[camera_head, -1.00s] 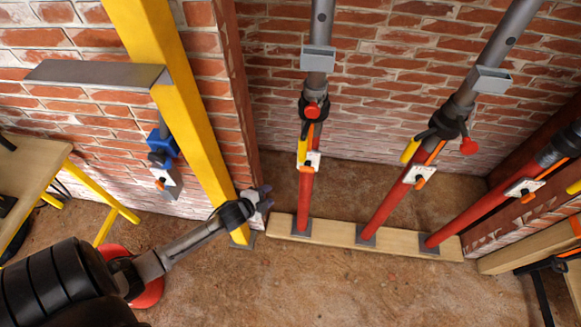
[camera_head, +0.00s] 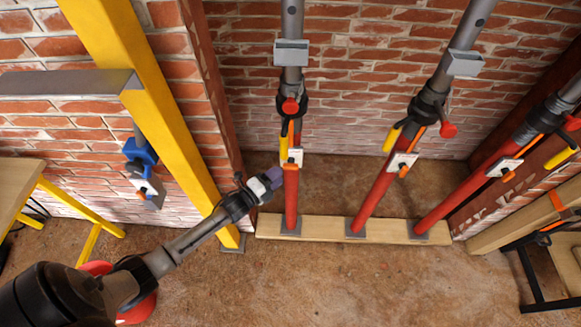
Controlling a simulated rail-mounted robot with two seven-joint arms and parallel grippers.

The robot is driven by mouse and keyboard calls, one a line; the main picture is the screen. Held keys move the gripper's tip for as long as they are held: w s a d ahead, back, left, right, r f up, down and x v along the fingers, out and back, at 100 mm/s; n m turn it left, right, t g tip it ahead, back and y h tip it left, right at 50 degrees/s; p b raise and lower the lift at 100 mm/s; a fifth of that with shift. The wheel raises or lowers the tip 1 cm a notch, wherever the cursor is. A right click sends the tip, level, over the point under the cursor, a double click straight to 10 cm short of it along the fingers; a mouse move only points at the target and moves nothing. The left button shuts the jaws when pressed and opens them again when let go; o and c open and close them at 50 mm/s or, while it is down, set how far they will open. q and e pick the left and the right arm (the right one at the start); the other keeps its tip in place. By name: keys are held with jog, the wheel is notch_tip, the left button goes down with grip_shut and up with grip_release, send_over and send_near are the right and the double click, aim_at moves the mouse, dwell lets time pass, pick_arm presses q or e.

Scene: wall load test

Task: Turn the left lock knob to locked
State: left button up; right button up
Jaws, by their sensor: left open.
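The left prop is a red and grey post, with a white lock plate (camera_head: 296,153) on its red tube. The small orange left lock knob (camera_head: 291,161) sits at the plate's lower part; its exact turn is too small to tell. A yellow handle (camera_head: 284,141) stands just above. My left gripper (camera_head: 275,177) is open and empty, a little left of and below the plate, and appears apart from it. My right gripper is not in view.
A middle prop (camera_head: 378,200) and a right prop (camera_head: 460,196) carry similar plates. All three stand on a wooden sill board (camera_head: 325,226). A yellow post (camera_head: 150,100) stands left, close to my left arm. A red round object (camera_head: 137,308) lies partly behind that arm.

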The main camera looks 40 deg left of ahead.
aim_at(287, 169)
pick_arm(q)
jog(key=w, duration=0.4)
jog(key=w+d+b, duration=0.1)
jog(key=w, duration=0.1)
jog(key=shift+w, duration=0.2)
jog(key=c, duration=0.8)
